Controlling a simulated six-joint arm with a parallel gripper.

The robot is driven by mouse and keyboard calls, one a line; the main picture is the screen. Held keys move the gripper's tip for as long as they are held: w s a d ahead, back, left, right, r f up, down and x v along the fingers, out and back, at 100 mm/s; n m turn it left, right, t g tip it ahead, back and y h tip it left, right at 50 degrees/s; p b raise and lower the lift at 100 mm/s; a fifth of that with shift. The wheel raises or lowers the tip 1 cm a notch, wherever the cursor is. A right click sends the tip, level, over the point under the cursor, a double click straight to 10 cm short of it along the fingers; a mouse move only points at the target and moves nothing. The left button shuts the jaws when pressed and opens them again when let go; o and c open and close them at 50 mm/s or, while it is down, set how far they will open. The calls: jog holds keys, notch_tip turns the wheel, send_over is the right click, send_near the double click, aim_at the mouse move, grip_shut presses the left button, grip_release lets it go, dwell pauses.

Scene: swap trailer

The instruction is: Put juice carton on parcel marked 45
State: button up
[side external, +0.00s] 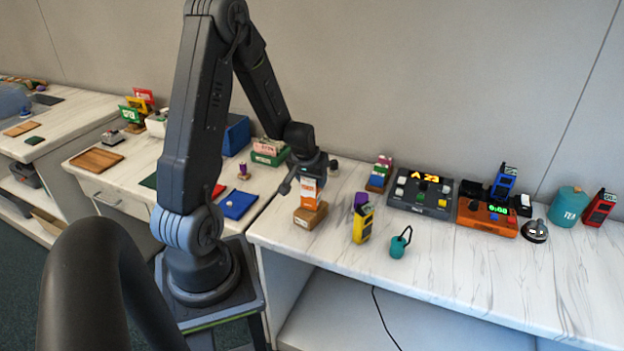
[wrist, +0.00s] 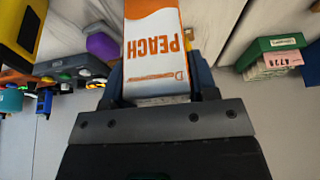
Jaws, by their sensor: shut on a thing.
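The juice carton (side external: 308,191) is white and orange, and the wrist view shows it (wrist: 155,50) with the word PEACH. My gripper (side external: 306,180) is shut on the carton, with its jaws on either side of it (wrist: 157,85). The carton is upright in the side view. A brown parcel (side external: 310,216) with a pale label is directly below the carton, on the near left of the white table. The label is too small to read. I cannot tell whether the carton's base touches the parcel.
A yellow handheld device (side external: 362,223), a purple object (side external: 360,199) and a teal tagged item (side external: 400,243) stand right of the parcel. A grey console (side external: 420,193) and an orange console (side external: 487,217) are farther right. The table's front right is clear.

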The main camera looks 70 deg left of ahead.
jog(key=shift+f, duration=0.2)
jog(key=shift+f, duration=0.1)
jog(key=o, duration=1)
jog(key=v, duration=1.2)
jog(key=d+r+m+t+h, duration=0.1)
jog(key=d+r+m, duration=0.4)
jog(key=d, duration=0.7)
jog(key=s+d+r+m, duration=0.1)
jog(key=s+d+r, duration=0.1)
jog(key=d, duration=0.2)
jog(key=s+d+r+m+t+h, duration=0.1)
jog(key=s+d+r, duration=0.1)
jog(key=d, duration=0.3)
jog(key=s+d+r+m+h, duration=0.1)
jog(key=s+d+r+m, duration=0.1)
jog(key=s+d, duration=0.1)
jog(key=shift+s+d+r, duration=0.1)
jog(key=shift+d, duration=0.6)
